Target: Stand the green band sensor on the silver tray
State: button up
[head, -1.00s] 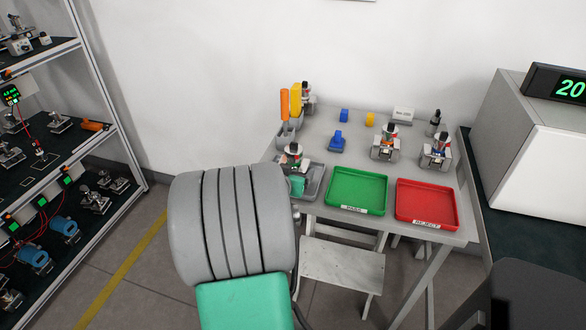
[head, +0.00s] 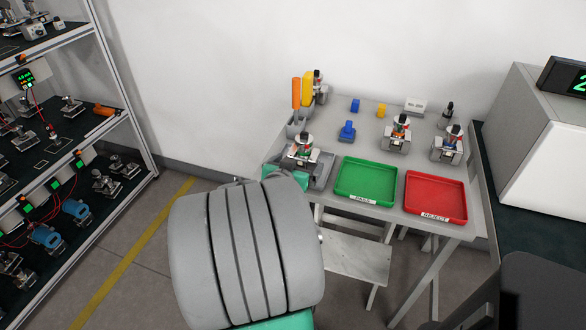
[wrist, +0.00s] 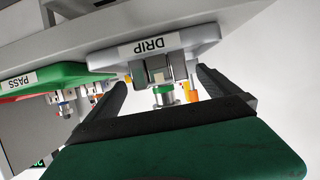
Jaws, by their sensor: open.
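A grey-silver tray labelled DRIP shows upside down in the wrist view (wrist: 150,52) and at the table's front left in the head view (head: 322,181). A sensor with a green band (wrist: 163,97) shows beyond the tray's labelled edge in the wrist view, with a metal block beside it. In the head view a unit with a dark top (head: 304,147) stands at this tray; its band colour is hard to tell. My gripper (wrist: 163,84) is open, its fingers on either side of the sensor in the picture, with no contact visible. My arm hides the gripper in the head view.
A green PASS tray (head: 365,181) and a red REJECT tray (head: 436,198) lie to the right. Two more block-mounted units (head: 398,134) (head: 448,145) stand behind them. Orange and yellow handled tools (head: 301,92) stand at the back left. A loaded shelf (head: 75,135) is at the far left.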

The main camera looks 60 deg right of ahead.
jog(key=v, duration=0.7)
jog(key=w+a+f+n+t+y, duration=0.1)
jog(key=w+a+f+n+y, duration=0.25)
jog(key=w+a, duration=0.4)
jog(key=w+a+f+n+t+y, duration=0.15)
jog(key=w+a+n+y, duration=0.3)
jog(key=a, duration=0.65)
jog(key=s+a+n+g+y, duration=0.2)
jog(key=a+n+y, duration=0.3)
jog(key=a, duration=1.4)
jog(key=n, duration=0.3)
jog(key=shift+s+a+r+n+g+y, duration=0.25)
jog(key=shift+a+n+g+y, duration=0.05)
jog(key=shift+g, duration=0.05)
jog(key=shift+d, duration=0.15)
